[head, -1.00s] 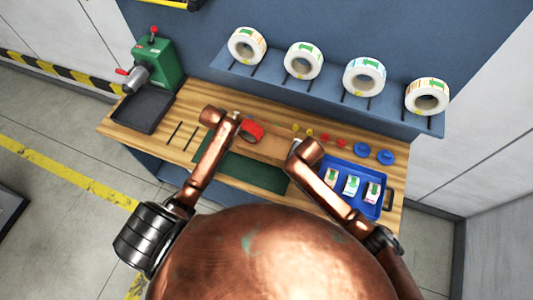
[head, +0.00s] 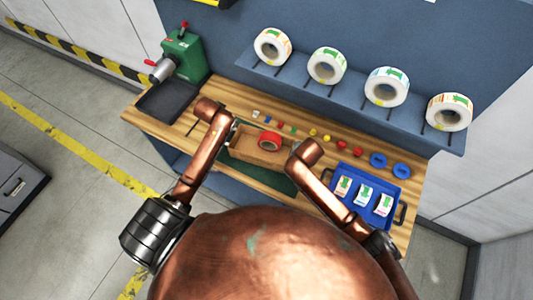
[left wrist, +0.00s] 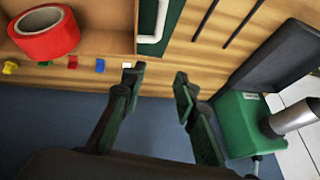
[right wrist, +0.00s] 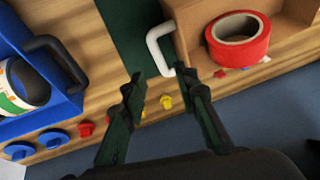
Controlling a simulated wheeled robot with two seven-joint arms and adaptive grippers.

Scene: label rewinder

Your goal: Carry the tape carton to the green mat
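The tape carton (head: 262,156) is an open brown box holding a red tape roll (head: 270,140), with white handles at its sides. It sits over the green mat (head: 283,183), which shows in front and at both sides. My left gripper (left wrist: 157,80) is open and empty, behind and apart from the left handle (left wrist: 153,38). My right gripper (right wrist: 163,88) is open, its fingertips close to the right handle (right wrist: 158,38) but not closed on it. The carton's underside is hidden, though it appears to rest on the mat.
A blue tray (head: 340,207) with label rolls stands right of the mat. A green machine (head: 184,56) with a dark tray (head: 170,101) stands left. A shelf with white rolls (head: 327,65) is at the back.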

